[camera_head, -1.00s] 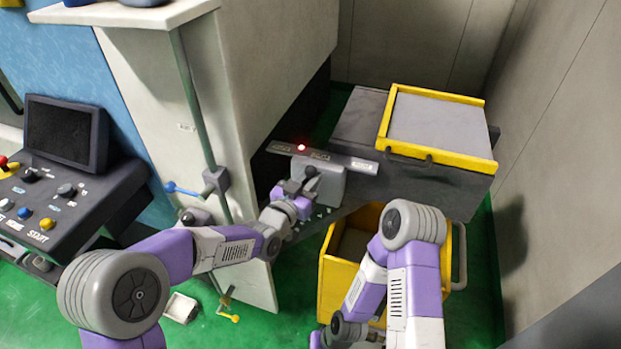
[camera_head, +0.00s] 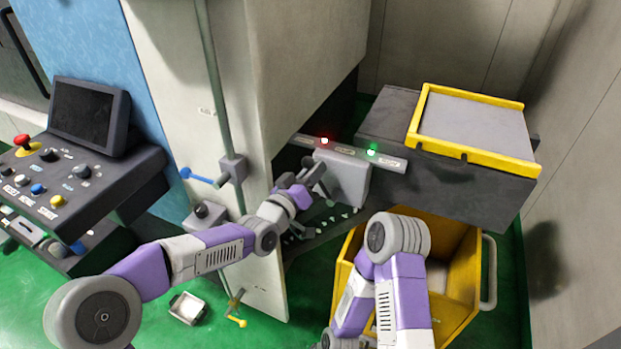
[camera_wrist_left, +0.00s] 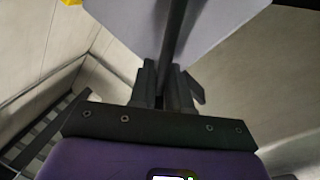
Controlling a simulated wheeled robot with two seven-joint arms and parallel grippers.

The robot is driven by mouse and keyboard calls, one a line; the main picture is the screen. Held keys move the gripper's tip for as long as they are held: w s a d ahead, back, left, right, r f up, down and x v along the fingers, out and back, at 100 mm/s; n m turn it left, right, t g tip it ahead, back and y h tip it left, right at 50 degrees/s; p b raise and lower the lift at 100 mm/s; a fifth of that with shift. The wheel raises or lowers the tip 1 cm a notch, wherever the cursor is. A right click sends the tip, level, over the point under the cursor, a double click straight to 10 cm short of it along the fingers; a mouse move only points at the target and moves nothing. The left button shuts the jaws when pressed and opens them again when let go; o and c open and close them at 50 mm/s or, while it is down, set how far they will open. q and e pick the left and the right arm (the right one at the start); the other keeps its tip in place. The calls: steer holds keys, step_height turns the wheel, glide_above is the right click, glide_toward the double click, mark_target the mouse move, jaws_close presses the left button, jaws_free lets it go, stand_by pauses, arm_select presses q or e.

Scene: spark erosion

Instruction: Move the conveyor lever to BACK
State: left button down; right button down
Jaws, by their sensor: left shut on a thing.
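The conveyor lever (camera_wrist_left: 172,50) is a dark rod standing in front of a pale grey box in the left wrist view. In the head view the grey lever box (camera_head: 343,180) sits below a label strip, and the lever is at its left side, partly covered by my gripper. My left gripper (camera_head: 306,184) is at the box's left side. In the left wrist view its fingers (camera_wrist_left: 161,88) are closed around the lever rod. My right arm is at the bottom of the head view; its gripper is out of frame.
The label strip (camera_head: 345,152) carries a red light (camera_head: 324,141) and a lit green light (camera_head: 372,149); its lettering is too small to read. A yellow bin (camera_head: 462,270) stands below the conveyor. A tall pale machine cabinet (camera_head: 265,250) is close to my left forearm. A control console (camera_head: 85,180) is at left.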

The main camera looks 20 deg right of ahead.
arm_select(q)
steer(key=shift+w+a+r+n+b, duration=0.25)
steer(key=shift+w+a+n+b, duration=0.05)
steer(key=shift+n, duration=0.2)
steer(key=c, duration=1.3)
jaws_free()
steer(key=shift+a+f, duration=0.1)
steer(key=shift+f, duration=0.15)
steer(key=v, duration=0.7)
steer(key=shift+s+a+r, duration=0.1)
steer(key=shift+s, duration=0.1)
